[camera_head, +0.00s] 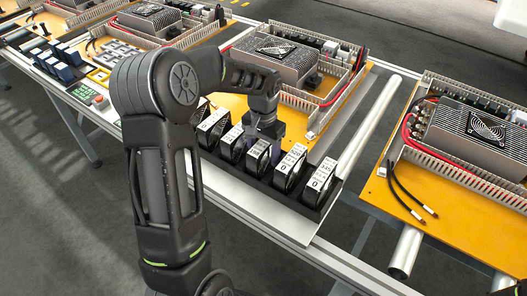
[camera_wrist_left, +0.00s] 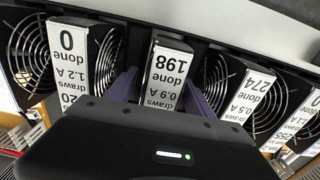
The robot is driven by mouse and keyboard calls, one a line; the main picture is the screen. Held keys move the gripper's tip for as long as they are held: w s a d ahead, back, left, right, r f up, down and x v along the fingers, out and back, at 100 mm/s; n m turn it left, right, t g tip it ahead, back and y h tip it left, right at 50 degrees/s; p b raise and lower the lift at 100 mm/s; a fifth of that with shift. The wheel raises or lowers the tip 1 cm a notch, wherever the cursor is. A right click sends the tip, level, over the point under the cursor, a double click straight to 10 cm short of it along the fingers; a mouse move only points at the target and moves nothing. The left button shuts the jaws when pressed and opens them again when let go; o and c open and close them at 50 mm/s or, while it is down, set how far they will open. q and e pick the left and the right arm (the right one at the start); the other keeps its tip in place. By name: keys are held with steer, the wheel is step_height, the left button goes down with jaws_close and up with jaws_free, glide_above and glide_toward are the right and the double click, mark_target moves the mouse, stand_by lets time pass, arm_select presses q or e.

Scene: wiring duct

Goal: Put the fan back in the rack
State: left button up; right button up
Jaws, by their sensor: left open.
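A black rack (camera_head: 262,178) holds a row of several black fans with white labels. My left gripper (camera_head: 265,133) is over the middle of the row, pointing down. In the left wrist view its two purple fingers (camera_wrist_left: 160,98) stand open, one on each side of the fan labelled 198, 0.9 A (camera_wrist_left: 166,75). That fan (camera_head: 257,156) stands upright in line with its neighbours. A fan labelled 0, 1.2 A (camera_wrist_left: 70,55) is on one side and a fan labelled 274 (camera_wrist_left: 258,95) on the other. The fingertips' lower ends are hidden. My right gripper is not in view.
Behind the rack is an orange board with a grey finned power unit (camera_head: 275,58) and slotted wiring ducts (camera_head: 345,95). Another such board (camera_head: 460,215) is at the right, past a metal roller (camera_head: 370,115). Blue parts (camera_head: 62,62) and a red button (camera_head: 99,101) are at the left.

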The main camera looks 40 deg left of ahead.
arm_select(q)
step_height(320, 180, up, 12)
steer(key=shift+r+b, duration=0.1)
steer(key=shift+b, duration=0.25)
stand_by(0.8)
